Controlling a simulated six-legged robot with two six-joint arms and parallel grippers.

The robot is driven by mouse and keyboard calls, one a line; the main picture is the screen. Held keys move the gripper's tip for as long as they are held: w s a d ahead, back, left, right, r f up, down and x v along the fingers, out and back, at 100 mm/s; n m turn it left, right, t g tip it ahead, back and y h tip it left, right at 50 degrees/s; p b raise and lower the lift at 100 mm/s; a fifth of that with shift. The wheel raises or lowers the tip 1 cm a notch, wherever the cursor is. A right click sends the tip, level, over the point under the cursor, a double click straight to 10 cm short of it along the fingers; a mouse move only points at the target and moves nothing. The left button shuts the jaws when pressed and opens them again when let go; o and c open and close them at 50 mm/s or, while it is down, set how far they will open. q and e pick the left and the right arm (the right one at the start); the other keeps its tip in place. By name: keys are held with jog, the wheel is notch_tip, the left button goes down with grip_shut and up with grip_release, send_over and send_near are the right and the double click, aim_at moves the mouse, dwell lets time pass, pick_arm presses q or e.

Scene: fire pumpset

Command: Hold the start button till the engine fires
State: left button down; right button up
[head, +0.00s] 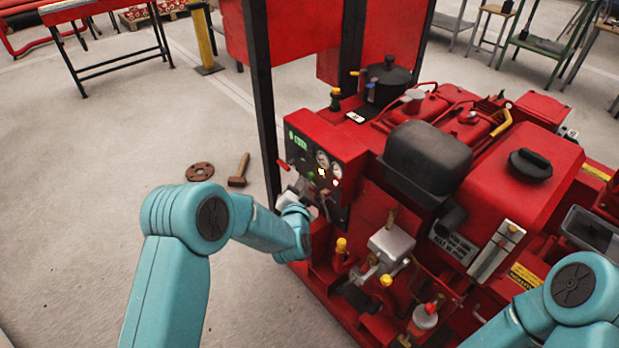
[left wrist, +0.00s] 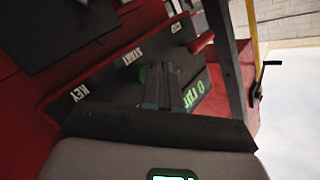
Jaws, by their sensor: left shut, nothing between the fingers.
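The red pumpset's control panel (head: 345,153) has a dark face with a green display (head: 297,139), gauges (head: 322,158) and lit lamps. In the left wrist view the panel carries the labels KEY and START, and the display (left wrist: 197,90) seems to read 0 rpm. The green start button (left wrist: 143,75) shows near the START label, partly hidden by my left gripper (left wrist: 168,76). That gripper is shut and empty, its fingertips at or just in front of the button. I cannot tell whether the button is pressed in. My right gripper is out of view.
The red engine (head: 530,150) and black air-cleaner box (head: 430,150) stand right of the panel. A dark upright post (head: 262,110) rises just left of it. A flange (head: 200,172) and a mallet (head: 239,172) lie on the floor; the floor at left is clear.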

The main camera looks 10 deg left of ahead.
pick_arm(q)
jog(key=shift+w+d, duration=0.25)
jog(key=shift+w, duration=0.1)
dwell(1.1)
jog(key=shift+s, duration=0.1)
dwell(1.9)
jog(key=shift+s+a+b, duration=0.3)
jog(key=shift+s+a, duration=0.2)
jog(key=shift+s, duration=0.1)
jog(key=shift+s+a+b, duration=0.2)
jog(key=shift+s+a, duration=0.6)
jog(key=shift+s, duration=0.2)
jog(key=shift+s+a+b, duration=0.2)
jog(key=shift+s+a, duration=0.6)
jog(key=shift+s, duration=0.2)
